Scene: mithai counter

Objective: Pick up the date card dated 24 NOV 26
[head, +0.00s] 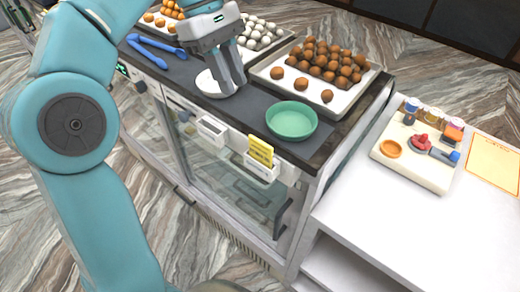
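Yellow cards (260,150) stand in a white holder on the front face of the counter; their print is too small to read, so I cannot tell any date. A second white holder (212,130) sits to its left, with no yellow card showing. My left gripper (235,90) points down above the counter top, over a white dish (212,82), up and left of the cards and apart from them. Its fingers look close together, and nothing shows between them. I cannot tell if they are fully shut. My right gripper is out of view.
A green bowl (291,119) stands on the counter edge just above the cards. A tray of brown sweets (271,72) lies behind it. Blue tongs (150,56) lie at left. A white side table (375,215) at right holds a cream tray (413,173) of small items.

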